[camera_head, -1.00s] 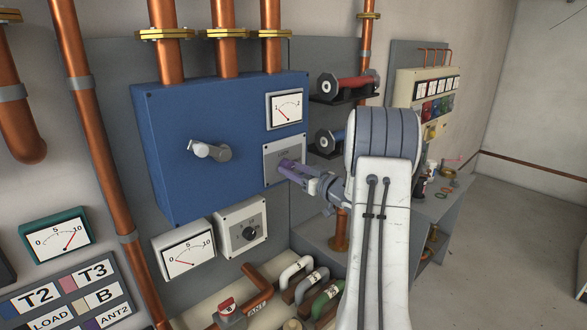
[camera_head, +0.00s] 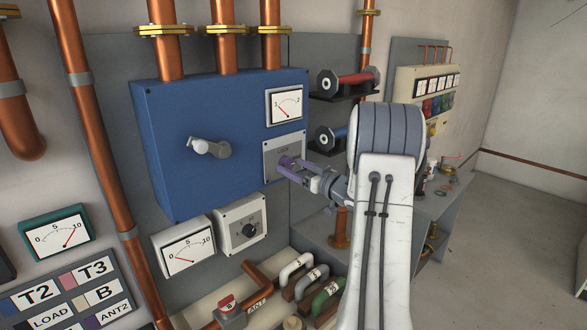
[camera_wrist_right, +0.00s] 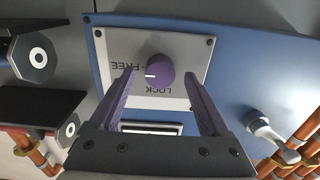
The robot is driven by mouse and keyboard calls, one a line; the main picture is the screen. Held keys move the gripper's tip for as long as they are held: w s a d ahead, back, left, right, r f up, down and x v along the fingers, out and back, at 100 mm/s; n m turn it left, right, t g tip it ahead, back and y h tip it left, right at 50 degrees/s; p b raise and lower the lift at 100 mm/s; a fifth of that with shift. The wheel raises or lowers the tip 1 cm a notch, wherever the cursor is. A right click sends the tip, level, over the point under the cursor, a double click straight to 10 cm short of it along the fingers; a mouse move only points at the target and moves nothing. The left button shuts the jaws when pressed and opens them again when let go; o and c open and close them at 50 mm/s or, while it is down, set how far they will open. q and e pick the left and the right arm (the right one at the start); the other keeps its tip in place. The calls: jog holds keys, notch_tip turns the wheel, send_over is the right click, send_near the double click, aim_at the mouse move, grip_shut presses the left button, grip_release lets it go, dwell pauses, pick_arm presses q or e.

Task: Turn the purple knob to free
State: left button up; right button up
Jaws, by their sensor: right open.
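The purple knob (camera_wrist_right: 160,72) sits on a pale plate (camera_wrist_right: 100,45) on the blue cabinet, with FREE and LOCK printed beside it. In the right wrist view its white mark points left, towards the word FREE. My left gripper is not in view.
The blue cabinet (camera_head: 175,130) carries a grey lever (camera_head: 208,149) and a meter (camera_head: 285,106). Red and blue coils (camera_head: 355,80) on black shelves stand right of it. Copper pipes (camera_head: 90,120) run on the wall. Several coloured handles (camera_head: 325,296) lie below.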

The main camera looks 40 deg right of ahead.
jog(key=s+b, duration=0.4)
jog(key=s, duration=0.5)
jog(key=shift+s+d, duration=0.35)
